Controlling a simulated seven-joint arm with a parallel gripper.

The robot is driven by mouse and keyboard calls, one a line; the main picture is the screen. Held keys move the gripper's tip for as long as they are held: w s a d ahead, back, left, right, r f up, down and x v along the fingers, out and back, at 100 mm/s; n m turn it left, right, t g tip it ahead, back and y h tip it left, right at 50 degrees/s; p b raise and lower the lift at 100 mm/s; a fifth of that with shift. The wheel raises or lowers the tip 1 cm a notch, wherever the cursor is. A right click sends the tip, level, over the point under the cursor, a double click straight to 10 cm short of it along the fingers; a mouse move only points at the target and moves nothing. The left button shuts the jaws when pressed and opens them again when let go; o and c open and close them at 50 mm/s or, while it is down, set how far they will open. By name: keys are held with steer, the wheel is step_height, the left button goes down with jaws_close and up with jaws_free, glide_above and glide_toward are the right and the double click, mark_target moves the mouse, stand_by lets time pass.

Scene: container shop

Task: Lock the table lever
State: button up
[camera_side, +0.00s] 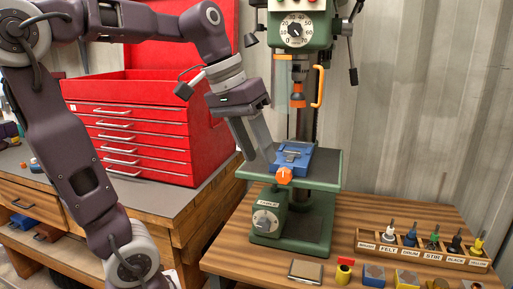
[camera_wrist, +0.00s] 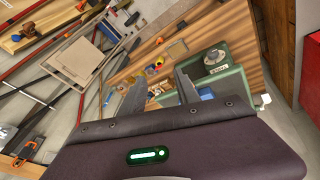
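The green drill press (camera_side: 296,30) stands on the wooden bench, and its green table (camera_side: 326,182) carries a blue vise (camera_side: 293,157) with an orange knob (camera_side: 284,176) at its front. I cannot clearly make out a separate table lever; my gripper may hide it. My gripper (camera_side: 267,156) points down close to the left side of the vise; whether it touches is unclear. In the wrist view its two fingers (camera_wrist: 162,76) stand apart with nothing seen between them. A bit of the blue vise (camera_wrist: 206,93) shows right of the fingers.
A green control box with a dial (camera_side: 266,220) sits below the table's left front; it also shows in the wrist view (camera_wrist: 215,58). An orange chuck guard (camera_side: 298,95) hangs above the vise. A red tool chest (camera_side: 150,130) stands left. A labelled rack (camera_side: 425,250) and small blocks lie right.

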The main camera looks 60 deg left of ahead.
steer(key=s+d+f+m+t+y, duration=0.15)
steer(key=s+d+f+m, duration=0.25)
steer(key=s+d+f, duration=0.6)
steer(key=w+a+r+n+g+y, duration=0.1)
steer(key=w+a+r+n, duration=0.25)
steer(key=w+a, duration=0.45)
steer(key=w+a+r+n+y, duration=0.1)
steer(key=w+a+r+n, duration=0.1)
steer(key=w+a+r, duration=0.6)
steer(key=a+f+n+g, duration=0.1)
steer(key=a+f+n, duration=0.25)
steer(key=a, duration=1.55)
steer(key=shift+y, duration=0.35)
steer(key=x, duration=0.5)
steer(key=a+x, duration=0.1)
steer(key=x, duration=0.1)
steer(key=shift+w+f, duration=0.1)
steer(key=shift+w, duration=0.1)
steer(key=shift+w+a+f, duration=0.1)
steer(key=shift+a+f, duration=0.05)
steer(key=shift+f, duration=0.2)
